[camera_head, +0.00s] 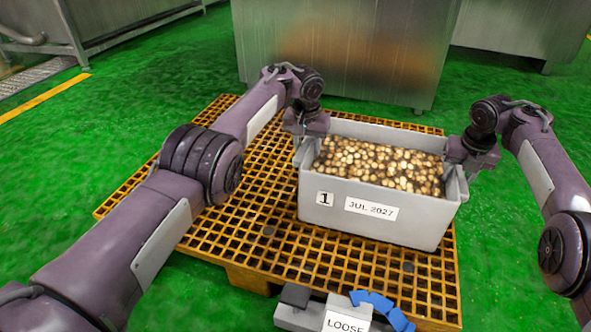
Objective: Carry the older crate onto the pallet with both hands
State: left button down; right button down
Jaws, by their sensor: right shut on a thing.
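A grey crate (330,211) full of small brown and pale round pieces sits level over the right part of the yellow-orange grid pallet (265,231). Its front has a "1" label and a "JUL 2027" label. I cannot tell whether its base touches the pallet. My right gripper (464,166) is shut on the crate's right end, at the rim. My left gripper (304,140) is at the crate's left end, by the rim. Its fingertips are mostly hidden, so its jaw state is unclear. No second dated crate shows.
A grey thing labelled "LOOSE" (346,322) with blue segments shows at the bottom edge, in front of the pallet. A large steel cabinet (345,45) stands just behind the pallet. Steel equipment (110,25) stands back left. Green floor (60,190) is clear at the left.

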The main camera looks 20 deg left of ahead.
pick_arm(q)
jog(key=shift+w+f+b, duration=0.1)
jog(key=shift+f+b, duration=0.15)
jog(key=shift+b, duration=0.15)
pick_arm(e)
jog(key=shift+w+f, duration=0.1)
jog(key=shift+f, duration=0.15)
pick_arm(q)
jog(key=c, duration=0.9)
grip_release()
pick_arm(e)
jog(key=c, duration=0.9)
grip_release()
pick_arm(q)
jog(key=shift+o, duration=0.2)
jog(key=shift+r, duration=0.1)
pick_arm(e)
jog(key=shift+o, duration=0.2)
jog(key=shift+r, duration=0.35)
pick_arm(q)
notch_tip(320, 180, up, 12)
jog(key=s, duration=0.2)
jog(key=shift+f, duration=0.2)
pick_arm(e)
notch_tip(320, 180, up, 11)
jog(key=s, duration=0.2)
pick_arm(q)
jog(key=shift+s, duration=0.1)
pick_arm(e)
jog(key=shift+s, duration=0.1)
